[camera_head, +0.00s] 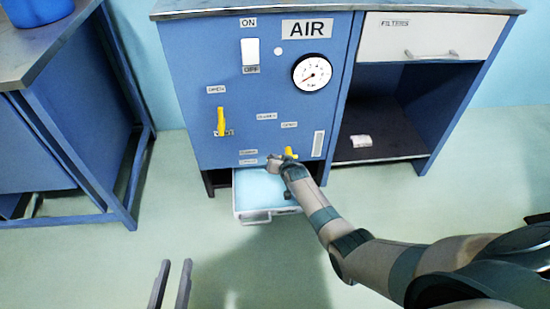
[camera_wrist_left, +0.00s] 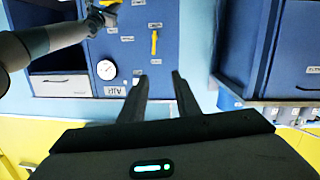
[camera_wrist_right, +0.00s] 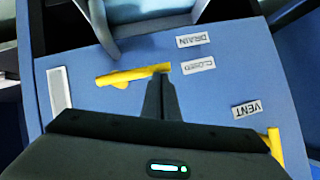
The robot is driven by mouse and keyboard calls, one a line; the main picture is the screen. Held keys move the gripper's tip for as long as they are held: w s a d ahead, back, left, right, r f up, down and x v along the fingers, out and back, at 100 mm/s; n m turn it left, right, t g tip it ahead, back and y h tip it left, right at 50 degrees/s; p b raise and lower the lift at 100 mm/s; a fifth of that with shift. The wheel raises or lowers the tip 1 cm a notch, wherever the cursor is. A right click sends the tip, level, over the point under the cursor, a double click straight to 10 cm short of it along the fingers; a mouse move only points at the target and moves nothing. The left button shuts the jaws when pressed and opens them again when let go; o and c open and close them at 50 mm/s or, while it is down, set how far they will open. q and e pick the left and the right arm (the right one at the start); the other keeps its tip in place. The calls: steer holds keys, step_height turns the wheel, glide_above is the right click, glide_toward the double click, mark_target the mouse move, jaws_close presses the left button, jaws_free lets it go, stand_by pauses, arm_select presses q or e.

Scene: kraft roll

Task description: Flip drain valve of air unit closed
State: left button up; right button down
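The blue air unit (camera_head: 270,90) stands ahead, with an AIR sign and a gauge. Its yellow drain valve lever (camera_wrist_right: 130,75) lies nearly level in the right wrist view, its tip beside the CLOSED label (camera_wrist_right: 198,65). In the head view the lever (camera_head: 289,153) is partly hidden by my right arm. My right gripper (camera_wrist_right: 160,82) has its fingers together, tips at the lever's tip end; it appears to touch the lever but does not clasp it. In the head view it (camera_head: 275,162) is at the panel's bottom. My left gripper (camera_head: 170,285) is open and empty, away from the unit.
A second yellow lever (camera_head: 221,120) stands upright on the panel, above left. A pale drawer-like tray (camera_head: 251,217) juts out below the panel. A blue bench (camera_head: 60,130) stands at left and an open shelf (camera_head: 380,148) at right. The floor in front is clear.

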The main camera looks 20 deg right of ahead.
arm_select(q)
steer(key=shift+r, duration=0.2)
arm_select(e)
steer(key=shift+a, duration=0.15)
stand_by(0.4)
